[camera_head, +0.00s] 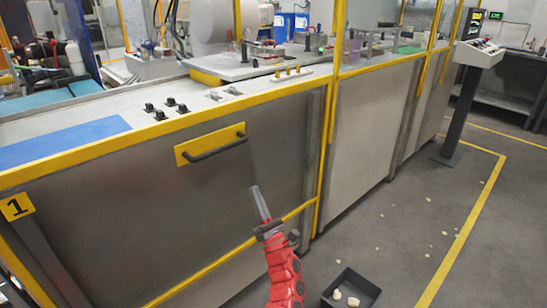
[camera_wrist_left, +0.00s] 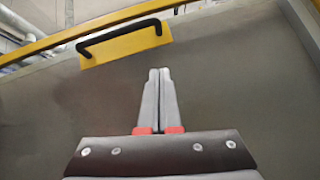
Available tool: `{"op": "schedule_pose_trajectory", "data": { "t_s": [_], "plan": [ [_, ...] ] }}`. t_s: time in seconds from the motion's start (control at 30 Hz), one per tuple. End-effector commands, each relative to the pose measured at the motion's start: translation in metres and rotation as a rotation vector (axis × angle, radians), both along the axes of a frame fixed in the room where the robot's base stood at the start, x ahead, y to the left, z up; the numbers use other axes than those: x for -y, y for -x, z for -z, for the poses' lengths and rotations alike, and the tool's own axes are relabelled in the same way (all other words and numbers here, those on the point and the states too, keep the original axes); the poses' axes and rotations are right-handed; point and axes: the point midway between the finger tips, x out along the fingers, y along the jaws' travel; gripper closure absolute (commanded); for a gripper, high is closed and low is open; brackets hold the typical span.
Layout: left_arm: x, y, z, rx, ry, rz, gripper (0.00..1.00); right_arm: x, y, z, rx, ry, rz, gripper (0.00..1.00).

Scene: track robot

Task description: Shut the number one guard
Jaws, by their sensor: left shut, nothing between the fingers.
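The number one guard (camera_head: 110,215) is a large grey panel with yellow edges at the left in the head view. A yellow tag with a black "1" (camera_head: 17,207) is at its left. A black bar handle (camera_head: 215,148) on a yellow plate (camera_head: 183,153) is near its top edge; the handle also shows at the upper left in the left wrist view (camera_wrist_left: 118,37). The panel stands low, with the machine deck open above it. My left gripper (camera_head: 256,190) is shut and empty, in front of the panel, below and right of the handle, apart from it. My right gripper is not visible.
Yellow posts (camera_head: 327,110) divide this bay from the neighbouring white panel (camera_head: 372,130). A dark bin (camera_head: 350,289) with pale pieces stands on the floor near my left arm. A control pedestal (camera_head: 463,100) stands farther right. Floor between is mostly clear, with small scraps.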

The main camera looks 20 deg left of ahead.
Motion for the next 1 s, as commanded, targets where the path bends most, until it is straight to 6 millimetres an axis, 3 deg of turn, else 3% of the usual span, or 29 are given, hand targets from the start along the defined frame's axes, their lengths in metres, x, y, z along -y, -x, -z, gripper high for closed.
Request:
{"op": "schedule_pose_trajectory", "data": {
  "t_s": [0.37, 0.7, 0.8, 1.0],
  "plan": [
    [-0.022, -0.015, -0.024, 0.015, 0.015, 0.014, 1.0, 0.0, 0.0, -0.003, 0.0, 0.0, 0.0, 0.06],
    [-0.064, -0.043, -0.074, 0.013, 0.013, 0.015, 1.0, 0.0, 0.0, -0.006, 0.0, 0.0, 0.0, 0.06],
    [-0.06, -0.045, -0.094, 0.017, 0.015, 0.016, 1.0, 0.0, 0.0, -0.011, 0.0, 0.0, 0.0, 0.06],
    [-0.058, -0.049, -0.109, 0.012, 0.014, 0.016, 1.0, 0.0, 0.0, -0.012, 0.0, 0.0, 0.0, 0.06]
  ]
}}
